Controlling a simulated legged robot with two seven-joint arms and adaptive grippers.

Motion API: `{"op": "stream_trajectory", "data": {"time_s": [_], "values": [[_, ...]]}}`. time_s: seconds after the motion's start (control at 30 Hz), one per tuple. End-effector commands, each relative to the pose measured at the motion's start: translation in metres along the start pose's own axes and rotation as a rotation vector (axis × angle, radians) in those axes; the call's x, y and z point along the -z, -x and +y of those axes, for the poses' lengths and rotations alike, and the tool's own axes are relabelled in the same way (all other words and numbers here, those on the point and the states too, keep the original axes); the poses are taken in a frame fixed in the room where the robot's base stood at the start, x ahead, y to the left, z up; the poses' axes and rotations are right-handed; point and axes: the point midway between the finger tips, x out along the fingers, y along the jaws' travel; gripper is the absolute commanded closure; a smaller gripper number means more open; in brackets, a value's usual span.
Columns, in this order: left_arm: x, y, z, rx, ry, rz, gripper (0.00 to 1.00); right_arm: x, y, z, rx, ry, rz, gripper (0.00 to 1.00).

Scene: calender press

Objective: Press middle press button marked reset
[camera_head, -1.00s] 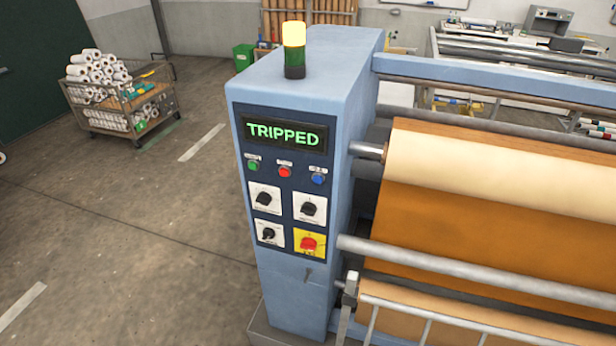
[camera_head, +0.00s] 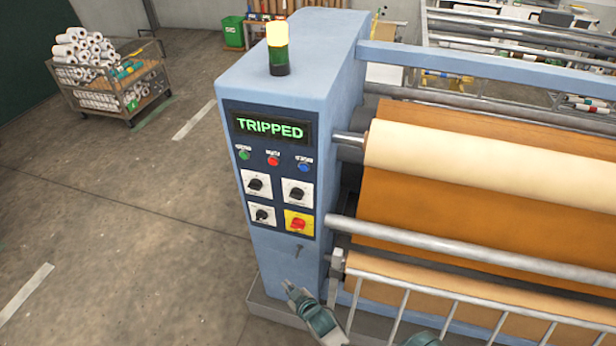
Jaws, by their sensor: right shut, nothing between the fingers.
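The control panel (camera_head: 269,215) is on the front of the blue press cabinet. Its display (camera_head: 270,129) reads TRIPPED in green. Below the display is a row of three buttons: a green button (camera_head: 244,155) at left, a red button (camera_head: 273,161) in the middle and a blue button (camera_head: 303,167) at right. Their small labels are too blurred to read. My right gripper (camera_head: 288,288) is shut and empty, in the picture well below the buttons, near the cabinet's lower front. It covers none of the buttons. My left gripper is out of view.
Below the buttons are three black rotary switches and a red knob on a yellow plate (camera_head: 299,223). A lit beacon (camera_head: 278,48) stands on top. To the right are rollers and a railing (camera_head: 450,315). The floor at left is clear up to a loaded cart (camera_head: 110,80).

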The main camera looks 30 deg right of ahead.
Motion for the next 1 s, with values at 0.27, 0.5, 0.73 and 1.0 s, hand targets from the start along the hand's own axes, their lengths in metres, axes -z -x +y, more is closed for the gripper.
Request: {"op": "stream_trajectory", "data": {"time_s": [0.27, 0.5, 0.73, 1.0], "values": [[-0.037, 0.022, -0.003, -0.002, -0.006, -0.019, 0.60, 0.181, 0.065, 0.074, -0.183, 0.074, 0.352, 1.00], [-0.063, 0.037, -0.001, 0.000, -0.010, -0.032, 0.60, 0.282, 0.135, 0.126, -0.336, 0.132, 0.581, 1.00], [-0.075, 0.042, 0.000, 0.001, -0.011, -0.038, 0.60, 0.317, 0.169, 0.145, -0.406, 0.157, 0.671, 1.00], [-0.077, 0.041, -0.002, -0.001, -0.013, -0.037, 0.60, 0.320, 0.171, 0.142, -0.411, 0.161, 0.677, 1.00]]}}
